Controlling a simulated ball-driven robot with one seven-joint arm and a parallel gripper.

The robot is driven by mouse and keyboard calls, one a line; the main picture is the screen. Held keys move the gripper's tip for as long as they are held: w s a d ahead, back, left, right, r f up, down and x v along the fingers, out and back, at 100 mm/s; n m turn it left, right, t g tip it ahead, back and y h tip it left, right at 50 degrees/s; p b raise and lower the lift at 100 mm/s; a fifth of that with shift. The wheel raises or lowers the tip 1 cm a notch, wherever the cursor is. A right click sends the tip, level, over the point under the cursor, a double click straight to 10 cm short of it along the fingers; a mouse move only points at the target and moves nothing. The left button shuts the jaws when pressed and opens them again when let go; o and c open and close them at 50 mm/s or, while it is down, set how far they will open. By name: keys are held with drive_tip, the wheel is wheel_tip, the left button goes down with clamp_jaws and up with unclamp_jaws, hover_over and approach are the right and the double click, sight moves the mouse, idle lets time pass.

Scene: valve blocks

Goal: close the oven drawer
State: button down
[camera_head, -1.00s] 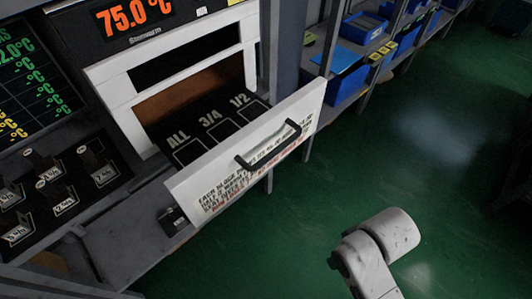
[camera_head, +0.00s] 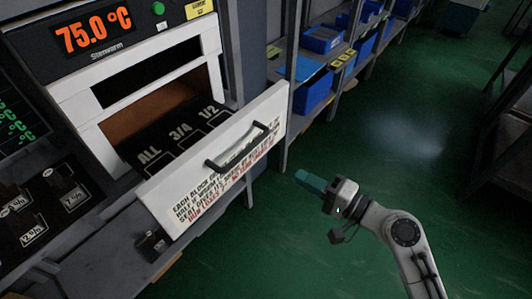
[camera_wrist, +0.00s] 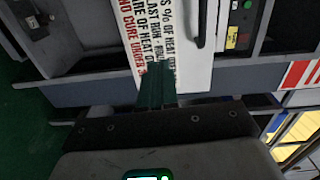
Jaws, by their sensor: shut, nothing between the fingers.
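The oven drawer (camera_head: 262,118) is pulled out, its white front panel standing away from the oven (camera_head: 150,72). A black handle (camera_head: 236,146) runs across the panel, with printed text below it. Behind the panel, the dark drawer floor shows ALL, 3/4 and 1/2 markings. My gripper (camera_head: 304,180) is shut and empty, to the right of and in front of the drawer front, its fingers towards it. In the wrist view the shut green fingers (camera_wrist: 157,84) overlap the white panel (camera_wrist: 188,42); whether they touch it I cannot tell.
Blue bins (camera_head: 314,92) stand on a grey shelf unit right of the oven. A black panel (camera_head: 40,205) with several small blocks lies at the left. Green floor (camera_head: 400,150) is open right of the drawer.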

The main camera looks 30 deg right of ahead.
drive_tip(key=shift+m+t, duration=0.3)
drive_tip(key=shift+m, duration=0.1)
drive_tip(key=p+x, duration=0.1)
drive_tip(key=x, duration=0.3)
drive_tip(key=p+x, duration=0.1)
drive_tip(key=x, duration=0.4)
drive_tip(key=p+x, duration=0.2)
drive_tip(key=x, duration=0.2)
drive_tip(key=shift+w+d+r, duration=0.25)
drive_tip(key=shift+w, duration=0.25)
drive_tip(key=b, duration=0.8)
approach(201, 123)
drive_tip(key=w+a+r, duration=0.1)
drive_tip(key=w, duration=0.2)
drive_tip(key=w+a+r, duration=0.1)
drive_tip(key=w+r, duration=0.1)
drive_tip(key=w, duration=0.1)
drive_tip(key=w+a+r, duration=0.1)
drive_tip(key=w+r, duration=0.1)
drive_tip(key=w, duration=0.1)
drive_tip(key=shift+w, duration=0.15)
drive_tip(key=shift+w+a+r, duration=0.15)
drive_tip(key=shift+w+a, duration=0.1)
drive_tip(key=shift+w, duration=0.25)
drive_tip(key=shift+r, duration=0.25)
drive_tip(key=shift+r, duration=0.1)
